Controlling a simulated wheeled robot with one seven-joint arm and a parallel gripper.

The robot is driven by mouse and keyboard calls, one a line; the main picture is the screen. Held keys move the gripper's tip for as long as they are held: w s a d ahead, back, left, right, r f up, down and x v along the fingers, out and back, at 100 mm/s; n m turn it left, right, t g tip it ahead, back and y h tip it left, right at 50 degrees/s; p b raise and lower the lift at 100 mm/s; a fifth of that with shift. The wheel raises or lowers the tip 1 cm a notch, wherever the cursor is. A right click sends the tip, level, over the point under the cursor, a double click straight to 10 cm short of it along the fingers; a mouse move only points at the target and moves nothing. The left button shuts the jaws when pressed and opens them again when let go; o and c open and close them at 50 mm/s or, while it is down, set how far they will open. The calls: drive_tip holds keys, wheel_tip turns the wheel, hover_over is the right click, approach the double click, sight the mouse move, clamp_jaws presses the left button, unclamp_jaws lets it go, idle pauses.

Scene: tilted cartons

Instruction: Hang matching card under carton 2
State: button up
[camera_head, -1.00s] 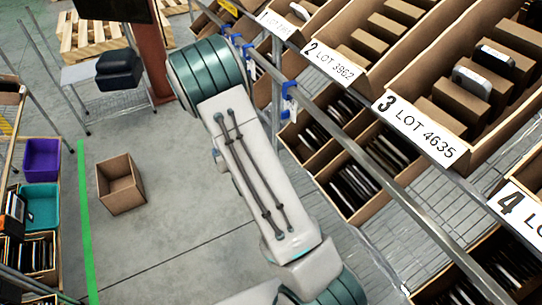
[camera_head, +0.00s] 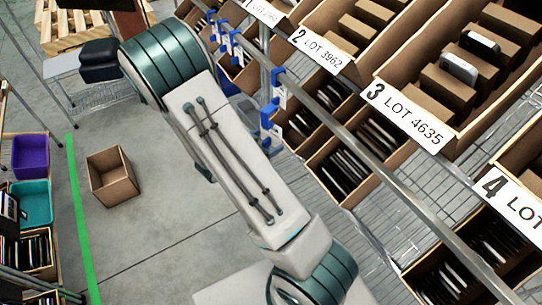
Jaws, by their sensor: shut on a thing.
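Carton 2 (camera_head: 345,75) is a tilted brown carton at the upper middle, with a white front label (camera_head: 322,50) that appears to read "2 LOT 3962". Blue clips (camera_head: 277,84) stand along the metal rail below and left of it, and pale card-like pieces show by some of them. Another blue clip (camera_head: 269,120) is just below. My pale arm with green joints crosses from the bottom right to the upper left. My gripper lies outside what shows, so the card cannot be seen.
Carton 3 (camera_head: 408,117) and carton 4 (camera_head: 515,200) stand to the right. Lower bins (camera_head: 345,170) hold dark, thin items. A brown open box (camera_head: 112,175) stands on the floor. Purple (camera_head: 30,155) and teal (camera_head: 33,202) bins are at left. The floor between is clear.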

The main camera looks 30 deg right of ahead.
drive_tip(key=s+m+g+h, duration=0.1)
drive_tip(key=s+m+g, duration=0.3)
drive_tip(key=s, duration=0.2)
drive_tip(key=w+d+f+b, duration=0.1)
drive_tip(key=d+b, duration=0.6)
drive_tip(key=d, duration=0.8)
drive_tip(key=shift+w+f+n, duration=0.25)
drive_tip(key=shift+f+n, duration=0.05)
drive_tip(key=shift+f, duration=0.3)
idle(1.8)
idle(0.4)
